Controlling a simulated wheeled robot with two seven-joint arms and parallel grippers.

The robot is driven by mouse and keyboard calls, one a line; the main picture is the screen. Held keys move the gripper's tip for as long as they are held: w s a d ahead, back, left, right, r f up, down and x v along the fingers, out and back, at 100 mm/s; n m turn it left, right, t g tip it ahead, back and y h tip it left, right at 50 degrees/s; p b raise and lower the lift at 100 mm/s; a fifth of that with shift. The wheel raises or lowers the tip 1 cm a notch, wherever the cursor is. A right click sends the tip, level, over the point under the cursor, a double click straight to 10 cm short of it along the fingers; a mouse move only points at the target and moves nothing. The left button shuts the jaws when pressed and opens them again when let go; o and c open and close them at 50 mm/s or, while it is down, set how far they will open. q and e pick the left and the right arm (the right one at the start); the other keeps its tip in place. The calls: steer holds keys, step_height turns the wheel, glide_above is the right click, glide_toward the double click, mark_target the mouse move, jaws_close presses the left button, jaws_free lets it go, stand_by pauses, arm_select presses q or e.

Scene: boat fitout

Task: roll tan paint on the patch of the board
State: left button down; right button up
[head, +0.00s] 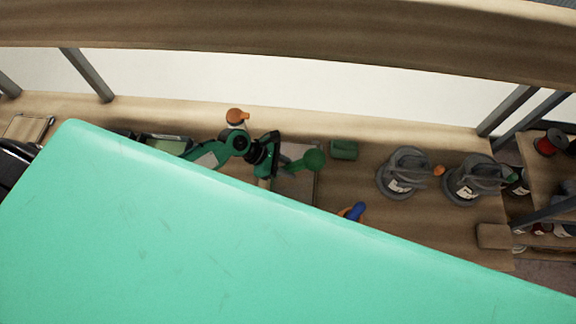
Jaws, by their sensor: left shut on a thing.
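My left gripper (268,158) is above the bench at the middle of the head view. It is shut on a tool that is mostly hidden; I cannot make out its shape. A green rounded piece (314,160) shows just right of the gripper; I cannot tell whether it is part of the held tool. A flat grey-brown panel (303,189), possibly the board, lies below and right of the gripper and is partly covered. No tan paint or patch can be made out. My right gripper is not in view.
A large turquoise surface close to the camera hides the lower view. Shelves with spools (551,142) stand at right.

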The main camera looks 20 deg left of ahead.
arm_select(q)
steer(key=shift+f+b, duration=0.35)
steer(key=shift+f, duration=0.35)
steer(key=shift+d, duration=0.1)
steer(key=shift+w+d+r, duration=0.15)
steer(key=shift+d, duration=0.4)
steer(key=shift+w+d+p, duration=0.2)
steer(key=shift+w+d, duration=0.05)
steer(key=shift+d, duration=0.65)
steer(key=shift+w+d+p, duration=0.15)
steer(key=shift+w+d, duration=0.05)
steer(key=shift+d, duration=0.65)
steer(key=shift+w+d+f, duration=0.1)
steer(key=shift+w+d, duration=0.1)
steer(key=shift+d, duration=0.55)
steer(key=shift+w+d+f, duration=0.1)
steer(key=shift+w+d, duration=0.05)
steer(key=shift+d, duration=0.65)
steer(key=shift+w+d, duration=0.2)
steer(key=shift+d, duration=0.55)
